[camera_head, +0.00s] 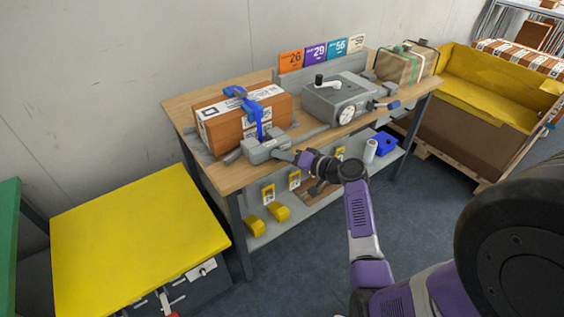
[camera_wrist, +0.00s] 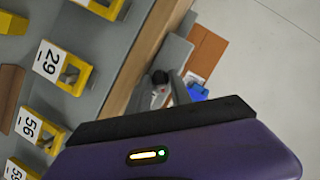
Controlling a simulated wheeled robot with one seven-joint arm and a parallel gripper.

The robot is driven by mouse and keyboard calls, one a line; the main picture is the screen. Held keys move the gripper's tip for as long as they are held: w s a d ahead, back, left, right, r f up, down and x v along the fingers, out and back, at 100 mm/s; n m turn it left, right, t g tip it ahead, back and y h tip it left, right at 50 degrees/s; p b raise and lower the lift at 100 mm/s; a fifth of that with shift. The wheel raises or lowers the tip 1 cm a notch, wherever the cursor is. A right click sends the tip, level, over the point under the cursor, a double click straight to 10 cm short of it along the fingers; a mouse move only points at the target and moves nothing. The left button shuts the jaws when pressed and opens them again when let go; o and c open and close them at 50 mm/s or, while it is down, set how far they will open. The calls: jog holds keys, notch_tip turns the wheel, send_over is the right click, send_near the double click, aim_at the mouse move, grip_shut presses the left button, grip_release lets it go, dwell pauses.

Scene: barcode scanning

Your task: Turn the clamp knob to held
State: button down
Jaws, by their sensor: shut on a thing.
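The brown box (camera_head: 222,120) with a white label strip lies on the bench with a blue clamp (camera_head: 258,118) over its top and front side. A grey clamp base (camera_head: 262,151) sits at the bench's front edge below it. My gripper (camera_head: 285,155) reaches from the right to the front of this base, its jaws shut on the clamp knob. In the wrist view a dark rounded knob end (camera_wrist: 160,77) shows between the grey fingers of my gripper (camera_wrist: 162,93). Most of the knob is hidden, and I cannot read its setting.
A grey machine with a dial (camera_head: 335,100) stands right of the box on the wooden bench (camera_head: 228,180). A yellow-topped cart (camera_head: 130,235) is at the left. A yellow-lined crate (camera_head: 490,85) is at the right.

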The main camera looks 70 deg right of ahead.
jog(key=m+b, duration=0.1)
jog(key=m+t+b, duration=0.1)
jog(key=m, duration=0.1)
jog(key=m+t+y+b, duration=0.1)
jog(key=shift+f, duration=0.3)
jog(key=shift+w+a+f, duration=0.1)
jog(key=shift+a, duration=0.1)
dwell(0.9)
jog(key=c, duration=1.5)
grip_release()
jog(key=s, duration=0.3)
jog(key=s+r+p, duration=0.1)
jog(key=s, duration=0.2)
jog(key=s+a+r+p, duration=0.1)
jog(key=s, duration=0.2)
jog(key=shift+a, duration=0.1)
